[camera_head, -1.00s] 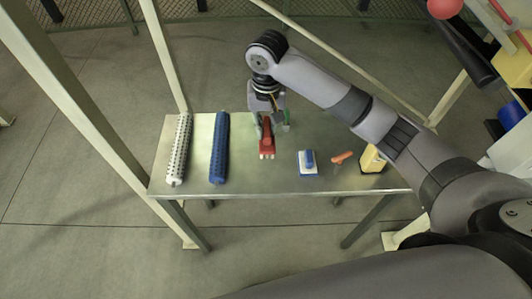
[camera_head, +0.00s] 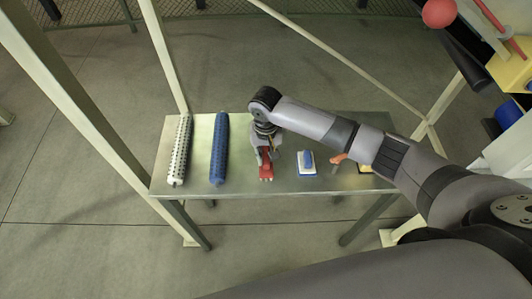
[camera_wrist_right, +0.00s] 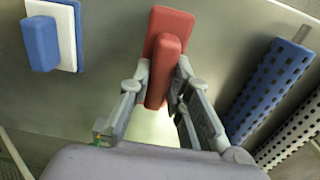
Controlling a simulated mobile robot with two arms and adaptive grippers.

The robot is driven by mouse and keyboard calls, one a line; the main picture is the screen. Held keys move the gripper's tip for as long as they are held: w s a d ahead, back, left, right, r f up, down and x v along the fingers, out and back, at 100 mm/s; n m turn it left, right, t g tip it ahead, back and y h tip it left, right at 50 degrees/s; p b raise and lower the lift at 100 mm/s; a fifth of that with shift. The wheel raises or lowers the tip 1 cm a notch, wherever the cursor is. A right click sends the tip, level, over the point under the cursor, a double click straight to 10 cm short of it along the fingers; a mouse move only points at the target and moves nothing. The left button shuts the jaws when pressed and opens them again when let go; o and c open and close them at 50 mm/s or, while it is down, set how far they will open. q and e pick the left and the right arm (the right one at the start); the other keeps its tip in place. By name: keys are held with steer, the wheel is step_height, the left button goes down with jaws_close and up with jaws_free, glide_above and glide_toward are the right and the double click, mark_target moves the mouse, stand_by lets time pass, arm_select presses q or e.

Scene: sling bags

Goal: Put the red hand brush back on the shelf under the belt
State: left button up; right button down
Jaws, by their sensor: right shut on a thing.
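The red hand brush (camera_head: 266,172) is near the front edge of the steel shelf (camera_head: 240,186). My right gripper (camera_head: 265,152) is above it, pointing down. In the right wrist view, the two fingers of the right gripper (camera_wrist_right: 163,82) are on either side of the brush's red handle (camera_wrist_right: 163,68), shut on it. The red brush body shows beyond the fingertips. I cannot tell whether the brush touches the shelf. My left gripper is not in view.
A white roller brush (camera_head: 180,150) and a blue one (camera_head: 219,148) lie to the left. A blue-and-white brush (camera_head: 306,162) and an orange-handled tool (camera_head: 339,158) lie to the right. Frame posts (camera_head: 165,55) stand around the shelf. The floor in front is clear.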

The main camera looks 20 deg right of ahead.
mark_target(266, 155)
steer(key=c, duration=1.5)
jaws_free()
step_height(266, 155, up, 12)
steer(key=shift+r+b, duration=0.1)
steer(key=shift+b, duration=0.7)
